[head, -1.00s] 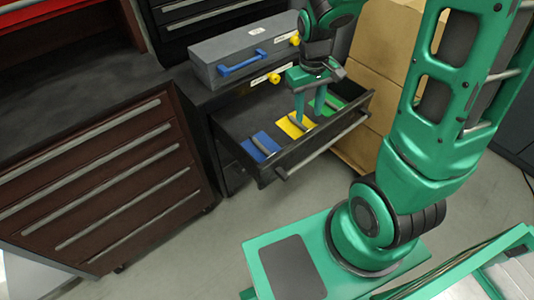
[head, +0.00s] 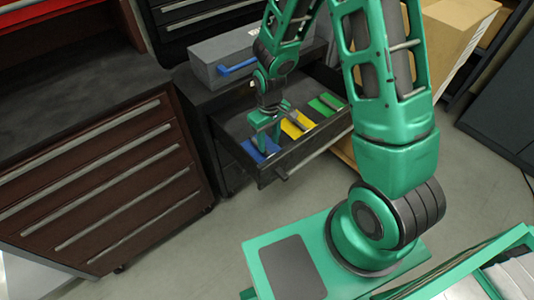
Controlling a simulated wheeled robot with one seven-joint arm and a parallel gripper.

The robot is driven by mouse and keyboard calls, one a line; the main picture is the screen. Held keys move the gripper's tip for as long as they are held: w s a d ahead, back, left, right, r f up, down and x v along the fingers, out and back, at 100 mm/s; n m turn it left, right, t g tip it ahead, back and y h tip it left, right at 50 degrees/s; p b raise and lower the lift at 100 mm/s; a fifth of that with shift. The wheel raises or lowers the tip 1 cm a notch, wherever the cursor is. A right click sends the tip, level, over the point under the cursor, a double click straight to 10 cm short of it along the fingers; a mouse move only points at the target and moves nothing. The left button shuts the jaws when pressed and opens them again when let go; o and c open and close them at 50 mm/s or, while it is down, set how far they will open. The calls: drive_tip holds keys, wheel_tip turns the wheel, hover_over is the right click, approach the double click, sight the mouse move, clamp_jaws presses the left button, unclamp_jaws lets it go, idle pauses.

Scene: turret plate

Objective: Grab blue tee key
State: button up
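A blue patch (head: 248,150) lies in the open drawer at its near left end. A dark bar-like piece seems to lie on it, mostly hidden by my gripper, and I cannot make out its shape or a tee key. My gripper (head: 267,145) points down over the blue patch, with its two fingers apart. I cannot tell whether they touch anything. A blue bar-shaped handle (head: 237,67) shows on the front of the grey box.
The open drawer (head: 312,152) also holds a yellow patch (head: 293,130) and a green patch (head: 327,104), each with a grey bar-like piece. The grey box (head: 208,66) stands on the cabinet behind. A brown drawer cabinet (head: 100,190) stands left; cardboard boxes (head: 455,45) are at right.

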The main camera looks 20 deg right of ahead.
sight(267, 152)
drive_tip(key=shift+w+a+f, duration=0.1)
drive_tip(key=shift+f, duration=1.25)
drive_tip(key=shift+w+a+f, duration=0.1)
drive_tip(key=shift+f, duration=1.25)
clamp_jaws()
